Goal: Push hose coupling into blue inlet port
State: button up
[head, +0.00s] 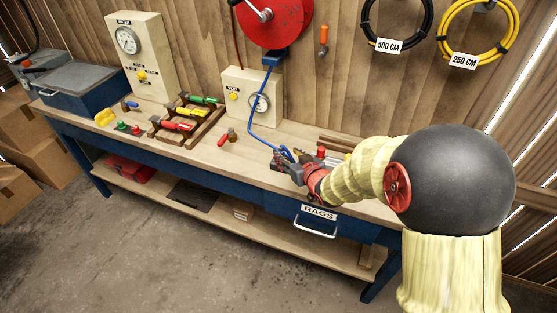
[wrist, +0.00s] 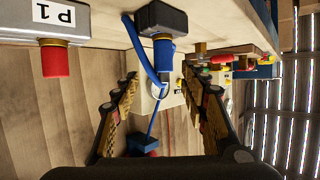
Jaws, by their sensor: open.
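My gripper (head: 288,166) is over the bench's right part in the head view. In the wrist view, which looks upside down, its two fingers (wrist: 160,112) are wide apart with nothing clamped between them. A blue cylindrical port (wrist: 163,50) on a black block sits ahead between the fingers. A silvery ringed end, seemingly the hose coupling (wrist: 160,89), shows in line with the port; I cannot tell whether it is seated. The blue hose (wrist: 140,52) bends beside the port. In the head view the hose (head: 255,110) hangs from the reel; the gripper hides the port there.
A red port (wrist: 55,60) on a grey box marked P1 is beside the blue one. A red reel (head: 285,25) hangs on the wall. A RAGS drawer (head: 316,222) is below.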

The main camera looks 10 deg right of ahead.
aim_at(282, 153)
jog(key=x, duration=0.2)
jog(key=b+x, duration=0.2)
jog(key=x, duration=0.1)
jog(key=shift+w+a+f, duration=0.15)
jog(key=shift+a+f, duration=0.1)
jog(key=shift+f, duration=0.15)
jog(key=shift+c, duration=1.3)
grip_shut()
